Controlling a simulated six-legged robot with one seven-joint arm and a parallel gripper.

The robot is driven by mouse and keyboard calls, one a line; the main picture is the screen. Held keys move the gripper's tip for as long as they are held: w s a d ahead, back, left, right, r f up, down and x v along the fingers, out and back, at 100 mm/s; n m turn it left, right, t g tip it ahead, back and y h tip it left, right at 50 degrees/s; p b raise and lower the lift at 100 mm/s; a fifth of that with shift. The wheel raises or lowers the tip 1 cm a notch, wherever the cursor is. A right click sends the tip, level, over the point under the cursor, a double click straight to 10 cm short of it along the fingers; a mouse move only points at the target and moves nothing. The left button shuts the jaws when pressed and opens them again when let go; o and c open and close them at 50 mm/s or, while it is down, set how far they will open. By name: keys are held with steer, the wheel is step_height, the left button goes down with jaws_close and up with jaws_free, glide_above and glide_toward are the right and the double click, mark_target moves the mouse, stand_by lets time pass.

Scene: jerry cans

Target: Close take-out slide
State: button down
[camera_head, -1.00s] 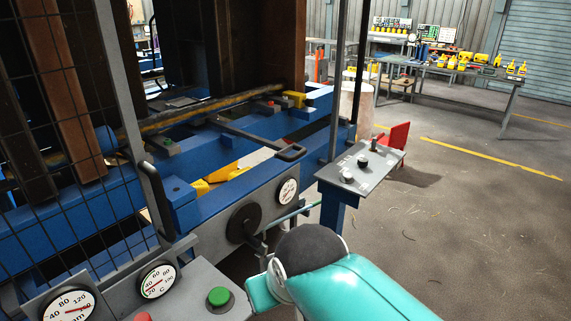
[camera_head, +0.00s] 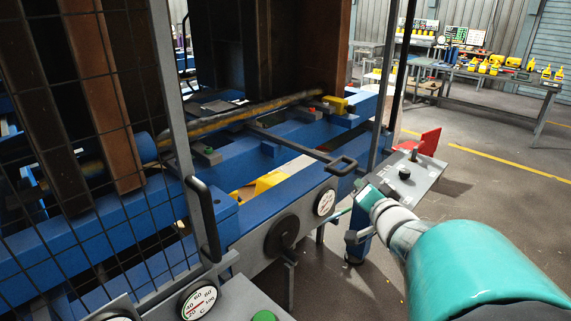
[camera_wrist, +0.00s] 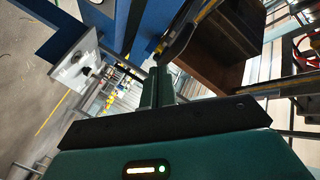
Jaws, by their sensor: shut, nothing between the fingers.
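The take-out slide appears to be the dark bar with a black loop handle (camera_head: 341,166), sticking out from the blue machine frame toward the front. Its bar runs back to the left between the blue beams. My gripper (camera_head: 362,190) is at the end of my teal arm, just right of and slightly below the handle. In the wrist view my teal fingers (camera_wrist: 160,82) are together and empty, close to a dark bar that looks like the handle (camera_wrist: 181,38). I cannot tell whether they touch it.
A grey control panel (camera_head: 420,178) with knobs stands right beside my gripper, with a red part behind it. A mesh guard with a black handle (camera_head: 203,218) is at left. Gauges and a black wheel (camera_head: 282,235) are on the machine front. Open floor lies at right.

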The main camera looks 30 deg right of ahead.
steer(key=s+d+f+m+t+y, duration=0.2)
steer(key=s+f+m+t+y, duration=0.15)
steer(key=s+y, duration=0.5)
steer(key=w+a+r+h, duration=0.1)
steer(key=w+a+r, duration=0.1)
steer(key=w, duration=0.9)
steer(key=shift+w+r+m+t, duration=0.35)
steer(key=shift+r+m, duration=0.1)
steer(key=shift+w, duration=0.1)
steer(key=w+a, duration=0.3)
steer(key=w, duration=0.6)
steer(key=w+a, duration=0.3)
steer(key=w, duration=0.6)
steer(key=shift+w+a, duration=0.35)
steer(key=shift+a, duration=0.05)
